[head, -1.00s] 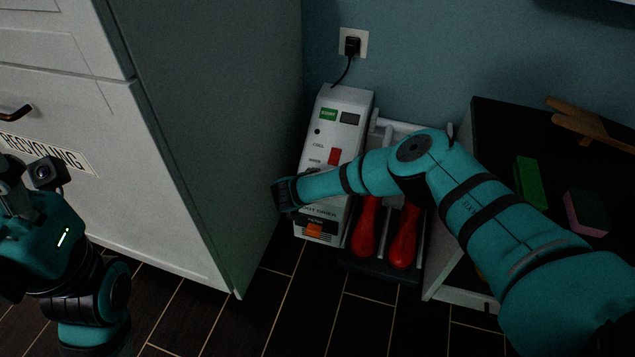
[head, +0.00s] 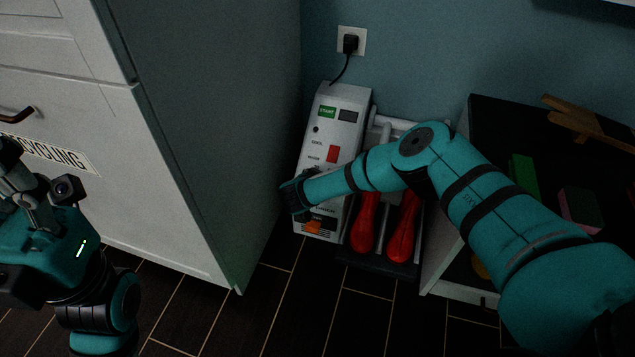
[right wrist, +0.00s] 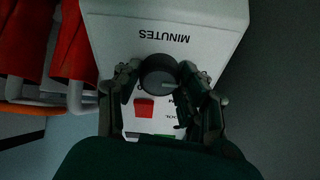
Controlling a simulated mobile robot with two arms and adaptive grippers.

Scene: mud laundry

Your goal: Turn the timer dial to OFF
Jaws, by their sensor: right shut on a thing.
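The timer dial (right wrist: 158,72) is a dark round knob on the white front of the boot dryer (head: 338,128). In the right wrist view, a pale mark shows near its lower right rim, and the word MINUTES reads upside down above it. My right gripper (right wrist: 163,76) is shut on the dial, one finger on each side. In the head view my right gripper (head: 296,198) is in front of the dryer's lower front and hides the dial. My left gripper (head: 14,165) is at the left edge, partly cut off, away from the dryer; its fingers are unclear.
A red switch (head: 333,154) is on the dryer above my right gripper. Red boots (head: 403,232) stand on the rack beside it. A white cabinet (head: 150,170) stands close on the left, and a dark-topped bench (head: 497,130) on the right. A plug (head: 350,43) is in the wall socket.

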